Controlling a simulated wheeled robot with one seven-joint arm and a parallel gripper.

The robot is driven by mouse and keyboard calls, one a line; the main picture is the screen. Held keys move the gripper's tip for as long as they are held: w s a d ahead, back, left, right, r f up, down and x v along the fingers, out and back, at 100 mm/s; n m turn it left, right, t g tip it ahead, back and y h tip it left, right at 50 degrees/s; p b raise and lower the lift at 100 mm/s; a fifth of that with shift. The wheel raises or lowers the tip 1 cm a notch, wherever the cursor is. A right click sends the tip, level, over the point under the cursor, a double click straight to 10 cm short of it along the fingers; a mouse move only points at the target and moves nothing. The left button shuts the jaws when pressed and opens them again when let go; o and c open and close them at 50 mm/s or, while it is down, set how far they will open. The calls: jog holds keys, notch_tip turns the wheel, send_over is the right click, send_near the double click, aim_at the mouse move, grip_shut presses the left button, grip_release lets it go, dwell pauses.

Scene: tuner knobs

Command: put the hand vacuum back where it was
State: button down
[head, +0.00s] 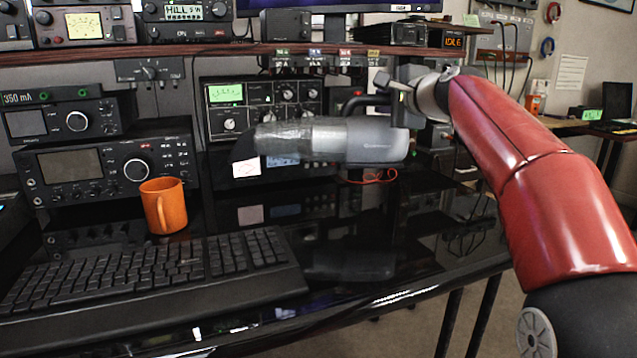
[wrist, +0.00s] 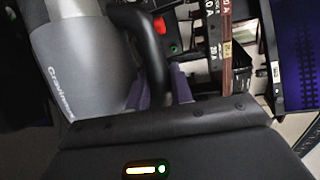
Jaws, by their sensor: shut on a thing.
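The hand vacuum (head: 345,141) is grey with a clear front part and a dark nozzle pointing left. It is held in the air above the glossy black desk (head: 350,225), and its reflection shows below it. My gripper (head: 388,97) is at the vacuum's black handle, at the right end. In the wrist view the vacuum's grey body (wrist: 85,62) fills the left side. The purple fingers of my gripper (wrist: 160,88) are on the black handle (wrist: 152,55). The fingertips are partly hidden behind the handle in the head view.
An orange mug (head: 163,206) and a black keyboard (head: 150,275) stand at the left of the desk. Radio units, one with a green meter (head: 226,93), line the back below a shelf (head: 230,50). A red wire (head: 372,177) lies behind. The right front desk is clear.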

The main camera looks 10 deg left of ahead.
notch_tip(320, 180, down, 10)
jog(key=b, duration=0.5)
jog(key=shift+r, duration=0.35)
jog(key=c, duration=1.7)
grip_release()
jog(key=shift+f, duration=0.4)
jog(key=o, duration=0.5)
jog(key=shift+c, duration=0.2)
jog(key=b+v, duration=0.1)
jog(key=v, duration=1.1)
jog(key=shift+r, duration=0.2)
jog(key=shift+s, duration=0.1)
